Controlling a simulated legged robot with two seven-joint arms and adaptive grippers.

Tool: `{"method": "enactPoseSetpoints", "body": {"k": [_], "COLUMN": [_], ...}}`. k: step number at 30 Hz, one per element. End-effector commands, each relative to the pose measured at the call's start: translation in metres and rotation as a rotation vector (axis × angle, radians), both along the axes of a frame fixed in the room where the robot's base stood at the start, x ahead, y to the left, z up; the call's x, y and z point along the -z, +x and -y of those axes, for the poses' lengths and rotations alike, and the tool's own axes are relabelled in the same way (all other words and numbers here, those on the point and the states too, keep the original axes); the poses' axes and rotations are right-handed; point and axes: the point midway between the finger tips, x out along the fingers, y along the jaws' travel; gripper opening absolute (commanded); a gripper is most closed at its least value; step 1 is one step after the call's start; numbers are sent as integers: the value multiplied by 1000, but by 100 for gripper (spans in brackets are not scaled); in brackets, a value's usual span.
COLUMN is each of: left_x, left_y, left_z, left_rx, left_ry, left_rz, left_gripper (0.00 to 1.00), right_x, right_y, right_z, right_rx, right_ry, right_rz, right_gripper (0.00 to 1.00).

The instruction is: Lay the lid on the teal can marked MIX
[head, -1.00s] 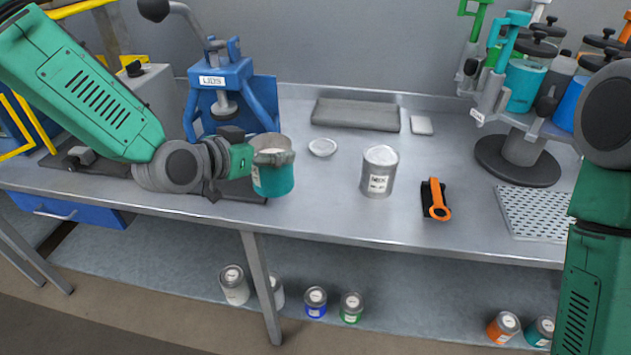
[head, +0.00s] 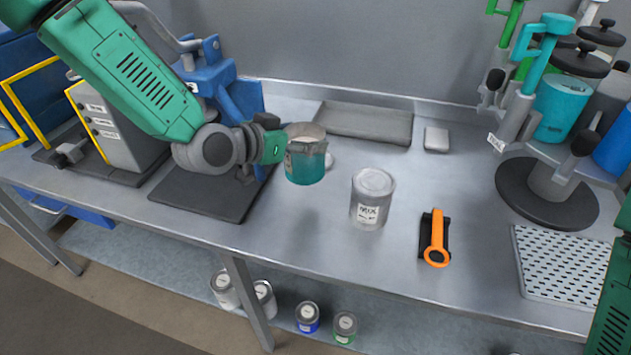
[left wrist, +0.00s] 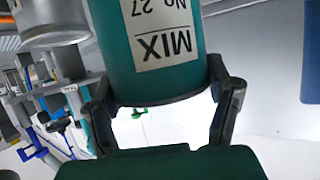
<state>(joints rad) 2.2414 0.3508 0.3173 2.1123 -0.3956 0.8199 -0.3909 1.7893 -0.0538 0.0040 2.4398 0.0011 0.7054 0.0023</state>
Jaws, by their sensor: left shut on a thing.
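The teal can (head: 306,165) is in my left gripper (head: 288,147), over the bench left of the middle. In the left wrist view, its label reads MIX, No 27, upside down in the picture (left wrist: 165,50). The two fingers of the left gripper (left wrist: 170,95) are shut around the can's sides. The can looks upright, with its top apparently open. My right gripper is out of view.
A grey can (head: 371,200) with a MIX label stands right of the teal can. An orange-handled tool (head: 435,238) lies further right. A blue press (head: 215,80) stands left, by a dark mat (head: 205,195).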

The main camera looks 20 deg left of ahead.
Motion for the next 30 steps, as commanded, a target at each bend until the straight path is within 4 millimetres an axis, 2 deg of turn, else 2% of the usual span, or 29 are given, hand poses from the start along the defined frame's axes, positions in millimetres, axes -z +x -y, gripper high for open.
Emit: {"method": "enactPoseSetpoints", "body": {"k": [3,6,11,18,22,30], "left_x": [23,37,49,79,86,88], "left_y": [-1,0,2,1,1,1], "left_z": [-4,-4,2,8,6,-2], "left_rx": [-4,-3,-2,0,-1,-2], "left_ry": [-5,-4,3,8,6,-1], "left_rz": [-4,-2,-1,-1,1,1], "left_gripper": [21,21,21,21,21,21], "right_x": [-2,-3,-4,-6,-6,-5], "right_y": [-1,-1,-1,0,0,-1], "right_z": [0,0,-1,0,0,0], "right_rx": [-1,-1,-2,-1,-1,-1], "right_ry": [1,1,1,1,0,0], "right_rz": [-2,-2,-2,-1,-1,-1], "right_gripper": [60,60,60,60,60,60]}}
